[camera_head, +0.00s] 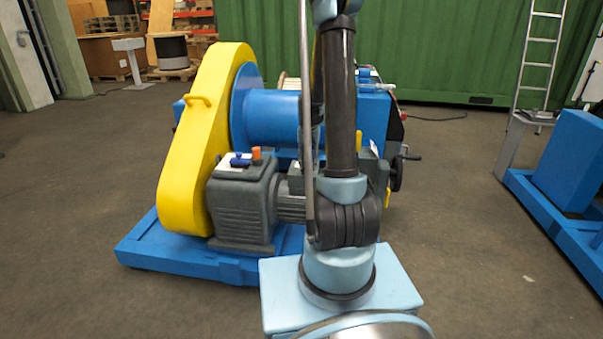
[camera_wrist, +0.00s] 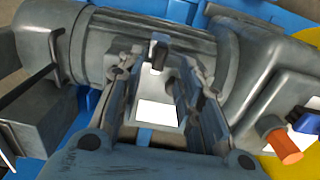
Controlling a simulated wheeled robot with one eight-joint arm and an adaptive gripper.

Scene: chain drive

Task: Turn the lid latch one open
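In the wrist view my gripper (camera_wrist: 158,58) is open, with its two dark grey fingers spread apart. Between the fingertips is a small black latch (camera_wrist: 158,52) on a grey box beside the ribbed motor (camera_wrist: 150,35). A white label (camera_wrist: 157,113) also shows between the fingers, nearer to the palm. The fingers do not appear closed on the latch; whether one touches it I cannot tell. Much of the box is hidden by the fingers. In the head view my own arm covers the motor area, and the gripper and latch cannot be made out.
A grey gearbox (camera_head: 242,205) carries an orange cap (camera_head: 257,154) and a blue fitting (camera_head: 238,161); the cap also shows right of my gripper in the wrist view (camera_wrist: 281,142). A yellow chain guard (camera_head: 190,150) rises at left. A blue frame (camera_head: 575,165) stands right, with open floor between.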

